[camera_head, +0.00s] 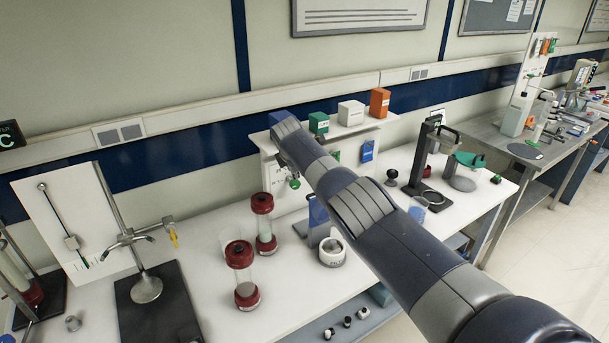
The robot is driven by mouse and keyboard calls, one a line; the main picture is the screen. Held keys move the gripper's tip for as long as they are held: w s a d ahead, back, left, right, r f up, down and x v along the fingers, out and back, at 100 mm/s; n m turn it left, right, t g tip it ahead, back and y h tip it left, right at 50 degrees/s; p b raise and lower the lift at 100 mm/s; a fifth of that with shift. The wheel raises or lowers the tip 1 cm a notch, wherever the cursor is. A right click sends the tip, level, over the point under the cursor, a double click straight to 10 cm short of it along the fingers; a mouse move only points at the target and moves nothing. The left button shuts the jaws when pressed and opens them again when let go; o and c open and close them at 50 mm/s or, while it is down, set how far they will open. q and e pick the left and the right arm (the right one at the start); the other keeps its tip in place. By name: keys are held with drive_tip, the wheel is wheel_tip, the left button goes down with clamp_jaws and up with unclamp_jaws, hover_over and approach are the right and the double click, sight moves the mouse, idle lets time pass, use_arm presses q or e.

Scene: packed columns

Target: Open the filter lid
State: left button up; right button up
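I cannot tell for sure which item is the filter. A short white round container (333,252) with a grey ring on top stands on the bench below my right arm. Two clear columns with red end caps, a nearer one (242,272) and a farther one (264,222), stand upright to its left. A green disc (469,159) sits tilted by a grey round base at the bench's right end. My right arm crosses from the lower right to the shelf; its gripper is hidden or not distinguishable. My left gripper is out of view.
A shelf holds green (319,123), white (351,113) and orange (380,102) boxes. A blue upright piece (318,217) stands beside the white container. A metal clamp stand (125,237) is at left. A dark stand (422,165) is at right. The front bench middle has free room.

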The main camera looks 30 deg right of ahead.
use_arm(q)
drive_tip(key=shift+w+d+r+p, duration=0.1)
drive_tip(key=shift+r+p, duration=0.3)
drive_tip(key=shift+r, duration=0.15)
use_arm(e)
drive_tip(key=d+v, duration=0.1)
drive_tip(key=v, duration=1.1)
drive_tip(key=shift+r, duration=0.55)
drive_tip(key=shift+w+a, duration=0.1)
